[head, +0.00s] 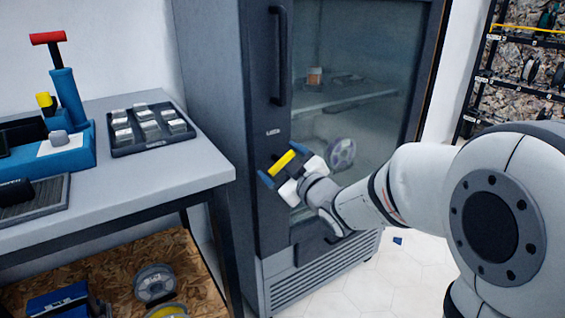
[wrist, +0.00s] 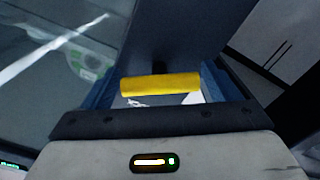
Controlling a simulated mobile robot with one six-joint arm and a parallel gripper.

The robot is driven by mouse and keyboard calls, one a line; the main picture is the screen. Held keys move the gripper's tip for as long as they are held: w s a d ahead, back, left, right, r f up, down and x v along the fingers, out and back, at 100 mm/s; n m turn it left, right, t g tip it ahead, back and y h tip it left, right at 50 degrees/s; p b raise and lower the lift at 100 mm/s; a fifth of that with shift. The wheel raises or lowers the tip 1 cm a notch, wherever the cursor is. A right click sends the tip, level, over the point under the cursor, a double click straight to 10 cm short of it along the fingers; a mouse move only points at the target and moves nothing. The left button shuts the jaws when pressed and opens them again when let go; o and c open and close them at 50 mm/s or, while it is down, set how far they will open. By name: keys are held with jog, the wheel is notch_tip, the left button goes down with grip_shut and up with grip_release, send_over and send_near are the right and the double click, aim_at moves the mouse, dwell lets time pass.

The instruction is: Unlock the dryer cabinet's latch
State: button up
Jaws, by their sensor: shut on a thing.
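The dryer cabinet (head: 215,120) is a tall dark grey unit with a glass door (head: 345,75). Its latch has a yellow handle (head: 281,163), low on the door frame below a small label. In the wrist view the yellow latch handle (wrist: 160,85) lies nearly level, slightly tilted, between my blue fingers. My gripper (head: 270,180) is at the latch and is shut on the yellow handle; it also shows in the wrist view (wrist: 160,92). The latch's mount behind the handle is partly hidden.
A black vertical door handle (head: 279,55) is above the latch. A grey table (head: 205,165) with a tray (head: 150,128) of metal pieces stands at the left. A filament shelf (head: 520,75) is at the back right. A small blue piece (head: 398,240) lies on the floor.

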jog(key=shift+r+m+p, duration=0.1)
jog(key=shift+m+p, duration=0.95)
jog(key=shift+m, duration=2.15)
jog(key=o, duration=0.9)
jog(key=shift+p+v, duration=0.95)
jog(key=shift+v, duration=2.95)
